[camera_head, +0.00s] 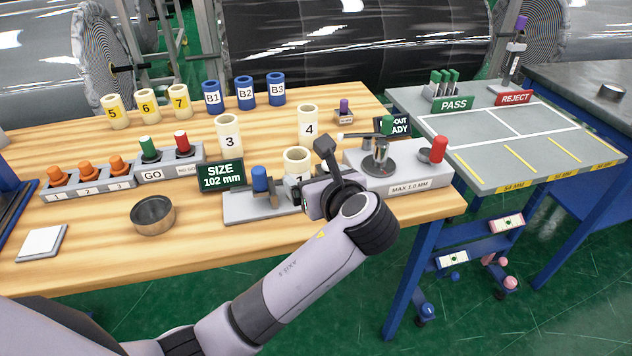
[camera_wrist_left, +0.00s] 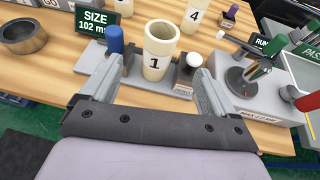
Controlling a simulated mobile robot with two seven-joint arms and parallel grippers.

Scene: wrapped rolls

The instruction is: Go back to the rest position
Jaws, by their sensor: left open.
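My left gripper (camera_head: 309,195) is over the front of the wooden bench, its arm reaching in from the lower left. In the left wrist view its two fingers (camera_wrist_left: 157,85) are wide apart and hold nothing. The cream sleeve numbered 1 (camera_wrist_left: 159,50) stands upright, seen between and beyond the fingertips; I cannot tell whether they touch it. In the head view this sleeve (camera_head: 297,160) is partly hidden by my gripper. It stands at the grey size gauge with a blue knob (camera_head: 260,179). My right gripper is not in view.
Sleeves 3 (camera_head: 229,135) and 4 (camera_head: 308,122) stand behind. The runout gauge (camera_head: 398,168) is close on the right, the SIZE display (camera_head: 221,176) on the left. A dark ring (camera_head: 153,216) lies at front left. The PASS/REJECT table (camera_head: 480,150) looks empty inside its marked areas.

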